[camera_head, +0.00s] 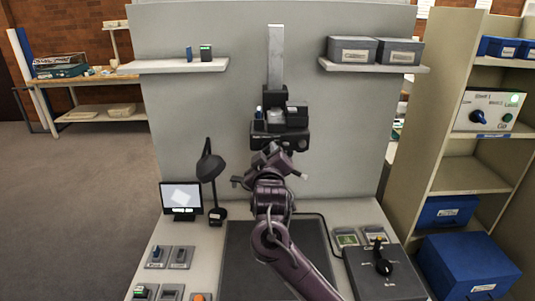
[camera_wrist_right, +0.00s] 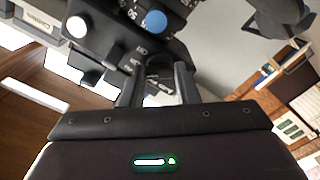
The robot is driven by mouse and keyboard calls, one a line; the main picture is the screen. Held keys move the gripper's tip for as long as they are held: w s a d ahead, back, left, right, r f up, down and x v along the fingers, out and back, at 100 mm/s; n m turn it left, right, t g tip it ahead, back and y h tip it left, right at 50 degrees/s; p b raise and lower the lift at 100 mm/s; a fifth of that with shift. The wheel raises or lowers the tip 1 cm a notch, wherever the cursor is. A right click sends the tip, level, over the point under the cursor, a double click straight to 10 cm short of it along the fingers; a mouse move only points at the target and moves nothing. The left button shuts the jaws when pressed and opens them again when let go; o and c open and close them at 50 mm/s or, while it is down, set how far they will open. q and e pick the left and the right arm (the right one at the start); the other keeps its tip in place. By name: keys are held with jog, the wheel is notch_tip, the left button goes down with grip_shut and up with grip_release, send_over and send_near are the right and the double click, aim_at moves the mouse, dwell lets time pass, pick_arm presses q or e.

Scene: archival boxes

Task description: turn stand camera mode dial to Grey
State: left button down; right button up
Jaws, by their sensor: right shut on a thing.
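The stand camera (camera_head: 280,128) is a black unit on a pale vertical column (camera_head: 276,58) in the middle of the head view. My right gripper (camera_head: 271,153) is raised to its front from below. In the right wrist view the camera body (camera_wrist_right: 118,28) fills the upper part, with white markings and a blue round button. My right gripper (camera_wrist_right: 157,72) is shut there on a dark part at the camera's lower face, which I take for the mode dial. The fingers hide most of it, and I cannot read its setting. My left gripper is not in view.
A desk lamp (camera_head: 208,168) and a small screen (camera_head: 181,200) stand left of my arm. Shelves with grey boxes (camera_head: 352,49) hang behind. A tall rack (camera_head: 466,160) stands at the right.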

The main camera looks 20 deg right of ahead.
jog(key=shift+f, duration=0.1)
jog(key=o, duration=1)
jog(key=b+v, duration=0.1)
jog(key=v, duration=0.6)
jog(key=shift+s+a, duration=0.15)
jog(key=shift+s, duration=0.25)
